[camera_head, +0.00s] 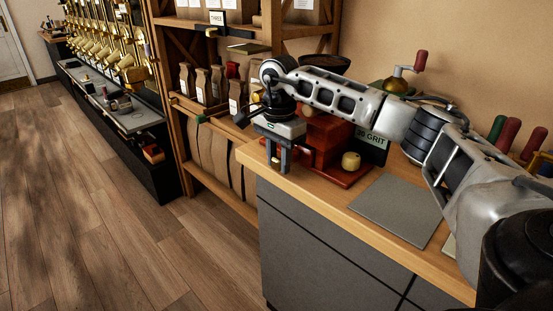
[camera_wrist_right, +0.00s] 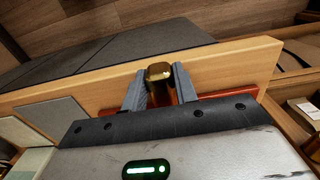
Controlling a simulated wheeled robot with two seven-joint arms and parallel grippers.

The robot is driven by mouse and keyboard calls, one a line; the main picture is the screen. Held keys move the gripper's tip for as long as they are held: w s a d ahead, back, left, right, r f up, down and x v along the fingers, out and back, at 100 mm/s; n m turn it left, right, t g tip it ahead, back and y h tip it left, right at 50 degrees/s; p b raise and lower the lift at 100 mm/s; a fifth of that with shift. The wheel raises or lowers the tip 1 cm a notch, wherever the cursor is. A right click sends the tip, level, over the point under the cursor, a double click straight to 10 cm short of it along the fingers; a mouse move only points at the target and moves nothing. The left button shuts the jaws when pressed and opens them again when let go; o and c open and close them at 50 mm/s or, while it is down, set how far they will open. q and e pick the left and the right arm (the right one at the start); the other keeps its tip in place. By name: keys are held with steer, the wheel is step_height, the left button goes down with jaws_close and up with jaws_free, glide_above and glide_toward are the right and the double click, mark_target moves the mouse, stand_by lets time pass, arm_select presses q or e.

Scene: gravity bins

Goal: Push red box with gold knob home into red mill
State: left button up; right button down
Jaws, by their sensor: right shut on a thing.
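The red mill (camera_head: 329,134) stands on the wooden counter, partly hidden behind my right arm. Its red base (camera_head: 345,180) shows below, and in the wrist view a red strip (camera_wrist_right: 220,94) shows beside the fingers. My right gripper (camera_head: 278,166) points down at the mill's left side, near the counter edge. In the wrist view its fingers (camera_wrist_right: 160,88) are shut on the gold knob (camera_wrist_right: 159,71). The red box itself is mostly hidden by the gripper, so I cannot tell how far it is in. My left gripper is out of view.
A pale yellow round knob (camera_head: 350,160) sits in front of the mill. A dark GRIT sign (camera_head: 371,147) stands behind it. A grey mat (camera_head: 394,209) lies to the right. Shelves with bags (camera_head: 204,87) stand at the left; open floor (camera_head: 90,200) lies beyond.

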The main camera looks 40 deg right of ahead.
steer(key=shift+w+d, duration=0.1)
steer(key=shift+d, duration=1.05)
steer(key=c, duration=1)
jaws_free()
steer(key=shift+d+r, duration=0.1)
steer(key=shift+a, duration=0.45)
steer(key=a, duration=0.5)
steer(key=s+a, duration=0.1)
steer(key=a, duration=1)
steer(key=shift+s+a+f, duration=0.2)
steer(key=shift+a, duration=0.15)
steer(key=shift+b, duration=0.3)
